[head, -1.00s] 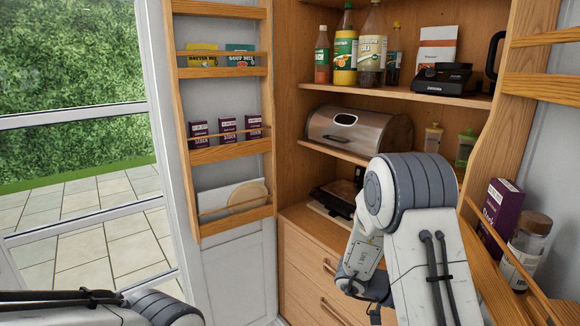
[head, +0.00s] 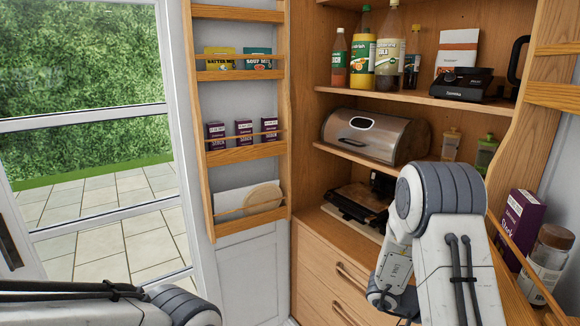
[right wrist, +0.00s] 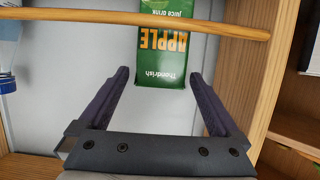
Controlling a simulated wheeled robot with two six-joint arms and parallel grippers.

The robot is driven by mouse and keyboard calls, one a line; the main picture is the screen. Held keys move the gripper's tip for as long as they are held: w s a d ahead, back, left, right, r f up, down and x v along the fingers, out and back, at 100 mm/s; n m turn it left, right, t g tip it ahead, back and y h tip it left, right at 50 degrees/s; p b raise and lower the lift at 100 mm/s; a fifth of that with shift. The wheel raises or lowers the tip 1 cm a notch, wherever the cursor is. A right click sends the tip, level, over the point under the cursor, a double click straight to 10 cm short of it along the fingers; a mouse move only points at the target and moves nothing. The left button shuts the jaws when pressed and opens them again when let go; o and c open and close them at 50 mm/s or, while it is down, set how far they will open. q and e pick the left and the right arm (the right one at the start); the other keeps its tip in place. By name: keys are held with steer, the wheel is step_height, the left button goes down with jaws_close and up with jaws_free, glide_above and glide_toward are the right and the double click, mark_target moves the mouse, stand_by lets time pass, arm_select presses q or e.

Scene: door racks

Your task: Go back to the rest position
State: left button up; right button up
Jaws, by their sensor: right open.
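My right gripper (right wrist: 158,90) is open in the right wrist view, its two dark fingers spread and nothing between them. A green apple juice carton (right wrist: 163,65) is just beyond the fingertips, behind a wooden rail (right wrist: 60,14), with its print upside down. In the head view my right arm (head: 440,230) reaches down in front of the open cupboard, and its gripper is hidden. My left arm (head: 100,308) shows at the lower left; its gripper is outside the view.
A left door rack (head: 250,154) holds purple boxes, mix packets and boards. The cupboard shelves (head: 400,94) carry bottles, a bread bin (head: 365,135) and a grill (head: 355,203). A right door rack holds a purple box (head: 520,222) and a jar (head: 548,255). A glass door (head: 90,120) stands left.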

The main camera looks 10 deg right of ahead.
steer(key=shift+d+b, duration=0.2)
steer(key=shift+b, duration=0.15)
step_height(320, 180, up, 11)
steer(key=b, duration=0.2)
steer(key=w+a+b, duration=0.3)
steer(key=w+a, duration=0.1)
steer(key=a, duration=0.5)
steer(key=w+a+b, duration=0.2)
steer(key=w+a, duration=0.3)
steer(key=a, duration=0.5)
steer(key=w+d+n+t+h+b, duration=0.1)
steer(key=w+d+n+t+b, duration=0.2)
steer(key=w+d+n+t, duration=0.5)
steer(key=w+a+f+n+t+y+b, duration=0.1)
steer(key=w+f+n+t+y, duration=0.1)
steer(key=w+f+n+t, duration=0.1)
steer(key=w+a+f+n+t+y+b, duration=0.1)
steer(key=w+f+n+t, duration=0.2)
steer(key=w, duration=0.5)
steer(key=shift+w+f+t+y, duration=0.25)
steer(key=shift+f+t+y, duration=0.15)
steer(key=shift+t, duration=0.5)
